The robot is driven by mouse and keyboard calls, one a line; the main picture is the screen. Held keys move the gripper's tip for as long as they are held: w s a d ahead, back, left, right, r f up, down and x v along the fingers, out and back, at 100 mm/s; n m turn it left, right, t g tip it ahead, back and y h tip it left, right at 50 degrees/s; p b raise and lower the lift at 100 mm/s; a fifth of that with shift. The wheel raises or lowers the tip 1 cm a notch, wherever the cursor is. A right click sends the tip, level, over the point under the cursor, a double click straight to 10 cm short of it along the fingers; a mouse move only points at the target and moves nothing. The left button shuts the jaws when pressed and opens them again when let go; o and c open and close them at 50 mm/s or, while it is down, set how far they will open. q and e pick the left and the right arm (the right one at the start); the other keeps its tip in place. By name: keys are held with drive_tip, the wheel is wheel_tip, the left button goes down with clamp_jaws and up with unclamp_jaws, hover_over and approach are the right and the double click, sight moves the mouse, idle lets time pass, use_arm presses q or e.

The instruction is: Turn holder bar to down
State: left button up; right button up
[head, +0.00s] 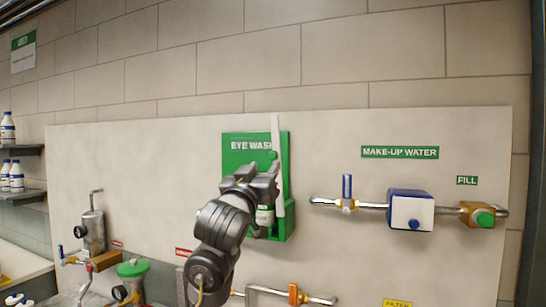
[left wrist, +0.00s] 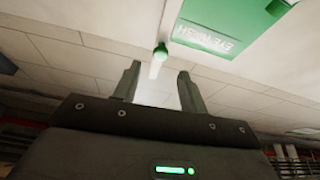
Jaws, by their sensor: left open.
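The green eye wash holder (head: 236,140) is mounted on the pale wall panel, with its label partly covered by the bar. The white holder bar (head: 277,130) stands upright across the holder's right part, and a green knob (head: 272,155) sits on it. A bottle (head: 264,215) shows low in the holder, partly hidden by my gripper. My left gripper (head: 262,173) is open in front of the holder. In the left wrist view, the bar (left wrist: 155,68) and green knob (left wrist: 161,52) appear between the two fingers; whether the bar is within their reach I cannot tell.
To the right, a pipe carries a blue-handled valve (head: 347,190), a blue and white box (head: 410,210) and a green-capped fitting (head: 480,216). Pipes with an orange valve (head: 293,294) run below. A metal cylinder (head: 93,232) and shelves with bottles (head: 12,176) are at left.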

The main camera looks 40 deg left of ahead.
sight(272, 156)
use_arm(q)
drive_tip(key=p+x, duration=0.1)
drive_tip(key=x, duration=0.6)
drive_tip(key=shift+a+r, duration=0.1)
drive_tip(key=shift+a, duration=0.05)
drive_tip(key=shift+w+r, duration=0.1)
drive_tip(key=shift+w, duration=0.4)
drive_tip(key=shift+a, duration=0.1)
clamp_jaws()
